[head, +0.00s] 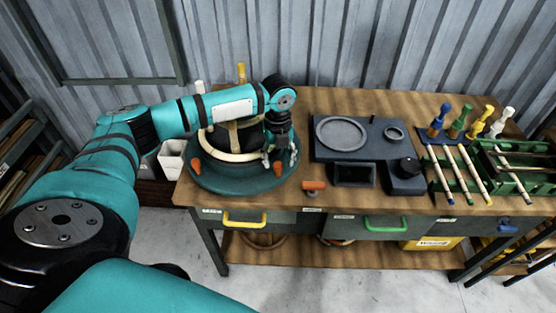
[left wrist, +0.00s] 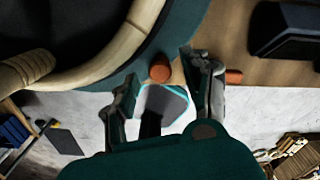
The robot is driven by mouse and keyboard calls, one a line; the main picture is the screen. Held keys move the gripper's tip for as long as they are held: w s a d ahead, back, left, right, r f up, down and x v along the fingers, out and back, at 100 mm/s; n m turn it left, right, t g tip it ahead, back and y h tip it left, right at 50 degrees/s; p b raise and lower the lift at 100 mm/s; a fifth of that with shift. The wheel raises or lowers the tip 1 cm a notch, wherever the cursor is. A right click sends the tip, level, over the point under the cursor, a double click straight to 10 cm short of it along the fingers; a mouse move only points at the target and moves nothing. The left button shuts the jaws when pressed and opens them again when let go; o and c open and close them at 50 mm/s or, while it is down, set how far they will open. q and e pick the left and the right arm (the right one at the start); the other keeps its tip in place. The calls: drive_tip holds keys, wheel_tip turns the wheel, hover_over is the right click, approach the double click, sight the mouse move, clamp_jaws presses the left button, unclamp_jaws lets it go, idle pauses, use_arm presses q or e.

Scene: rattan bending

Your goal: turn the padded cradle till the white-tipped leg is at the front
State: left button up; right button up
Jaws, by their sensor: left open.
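The round padded cradle (head: 225,182) is a dark teal turntable at the left of the bench, holding a pale rattan frame (head: 235,157). The white-tipped leg (head: 199,87) stands up at the back left, partly behind my arm. A yellow-tipped leg (head: 241,73) stands at the back. Orange pegs (head: 195,167) stick up on the cradle's rim. My left gripper (head: 280,156) is open at the cradle's right side. In the left wrist view an orange peg (left wrist: 160,69) shows between its fingers; I cannot tell whether they touch it. My right gripper is not in view.
A dark fixture block (head: 325,152) with round recesses stands right of the cradle. An orange-topped piece (head: 314,185) lies at the bench's front edge. Tools with coloured handles (head: 457,122) and a green rack (head: 515,170) fill the right end. A white bin (head: 171,158) is at the left.

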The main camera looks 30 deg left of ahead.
use_arm(q)
drive_tip(key=shift+f, duration=0.95)
drive_tip(key=shift+c, duration=0.2)
clamp_jaws()
